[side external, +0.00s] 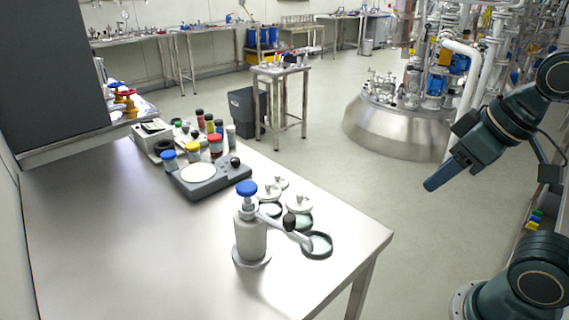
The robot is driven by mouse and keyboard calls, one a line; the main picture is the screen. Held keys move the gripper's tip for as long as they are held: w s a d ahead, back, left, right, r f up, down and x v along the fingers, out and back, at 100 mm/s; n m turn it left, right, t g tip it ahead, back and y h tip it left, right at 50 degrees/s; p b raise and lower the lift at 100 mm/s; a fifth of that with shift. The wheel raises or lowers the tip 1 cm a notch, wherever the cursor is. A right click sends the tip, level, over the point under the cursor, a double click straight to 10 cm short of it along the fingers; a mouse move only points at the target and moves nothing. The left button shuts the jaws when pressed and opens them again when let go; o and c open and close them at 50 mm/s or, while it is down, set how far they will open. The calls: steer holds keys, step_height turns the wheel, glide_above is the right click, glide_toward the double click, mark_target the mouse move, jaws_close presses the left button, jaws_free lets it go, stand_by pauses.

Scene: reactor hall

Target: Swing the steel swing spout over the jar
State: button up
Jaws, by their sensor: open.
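The steel swing spout (297,236) extends to the right from a pale upright cylinder with a blue knob on top (247,188), standing on a round base near the table's front. A black knob (289,222) sits along the spout. The spout's tip overlaps the left rim of a round dark-rimmed vessel (329,248) in this view; I cannot tell whether it is above it. White lids with small knobs (299,202) and dark-rimmed round vessels stand behind; which one is the jar is unclear. My gripper (431,185), blue-tipped, is open and empty, right of the table and well away from the spout.
The steel table (130,240) is bare at its left and front. A grey scale (211,182) with a white plate and several capped bottles stand behind the spout. A large steel vessel (395,130) with pipework stands beyond my arm. Open floor lies between.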

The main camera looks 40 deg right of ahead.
step_height(320, 180, up, 6)
steer(key=n+g, duration=0.6)
steer(key=n, duration=0.3)
glide_above(289, 217)
steer(key=shift+r, duration=0.15)
step_height(289, 217, down, 14)
steer(key=shift+r, duration=0.1)
jaws_close()
